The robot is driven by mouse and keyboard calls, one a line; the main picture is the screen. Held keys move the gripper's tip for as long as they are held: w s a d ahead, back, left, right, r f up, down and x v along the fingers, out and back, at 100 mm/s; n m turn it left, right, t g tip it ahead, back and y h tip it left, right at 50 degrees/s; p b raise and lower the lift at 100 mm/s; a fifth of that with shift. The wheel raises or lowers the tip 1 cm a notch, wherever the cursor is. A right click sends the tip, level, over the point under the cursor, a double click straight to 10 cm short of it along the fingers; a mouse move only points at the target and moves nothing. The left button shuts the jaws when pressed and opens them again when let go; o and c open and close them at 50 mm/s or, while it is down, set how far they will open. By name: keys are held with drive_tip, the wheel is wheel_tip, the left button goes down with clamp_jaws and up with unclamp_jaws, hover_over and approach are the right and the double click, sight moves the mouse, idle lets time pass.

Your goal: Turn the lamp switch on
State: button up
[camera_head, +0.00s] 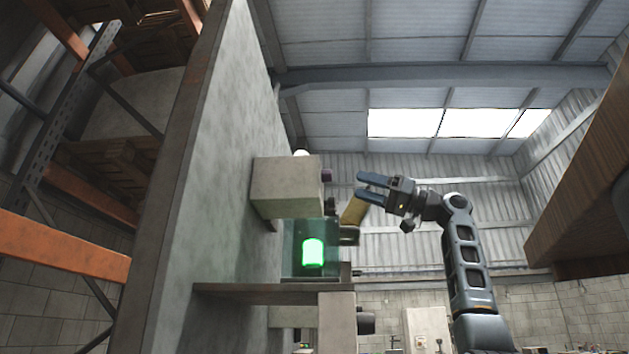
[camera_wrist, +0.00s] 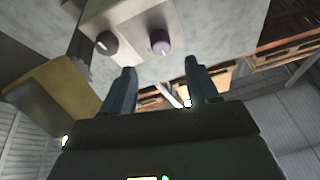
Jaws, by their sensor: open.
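A pale grey switch box (camera_head: 285,187) is fixed to the wall panel. It carries a purple knob (camera_head: 326,175) and a dark knob (camera_head: 331,205) on its right side. In the wrist view the box (camera_wrist: 145,18) shows its face with the dark knob (camera_wrist: 106,43) at left and the purple knob (camera_wrist: 160,42) at right. I cannot tell which knob is the lamp switch. A white rounded bulb-like thing (camera_head: 301,153) shows above the box. My gripper (camera_head: 361,184) is open and empty, apart from the knobs and to their right; in the wrist view its fingertips (camera_wrist: 160,67) are below the purple knob.
A yellow-tan block (camera_head: 353,212) stands close below my gripper and also shows in the wrist view (camera_wrist: 55,95). A green glowing light (camera_head: 313,252) sits lower, above a ledge (camera_head: 260,292). A wooden panel (camera_head: 585,180) hangs at right. Open room lies between gripper and panel.

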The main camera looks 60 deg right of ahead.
sight(327, 176)
drive_tip(key=p+x, duration=0.2)
drive_tip(key=x, duration=0.6)
drive_tip(key=shift+a, duration=0.1)
drive_tip(key=c, duration=1)
drive_tip(key=shift+c, duration=0.2)
drive_tip(key=shift+m, duration=0.4)
drive_tip(key=m+h, duration=0.2)
drive_tip(key=m, duration=0.3)
drive_tip(key=m+h, duration=0.2)
drive_tip(key=m, duration=0.3)
drive_tip(key=m+g+h, duration=0.1)
drive_tip(key=m+h, duration=0.2)
drive_tip(key=m, duration=0.1)
drive_tip(key=shift+s+a+r+m, duration=0.2)
drive_tip(key=shift+a+m, duration=0.1)
drive_tip(key=shift+m, duration=0.1)
drive_tip(key=shift+w, duration=0.1)
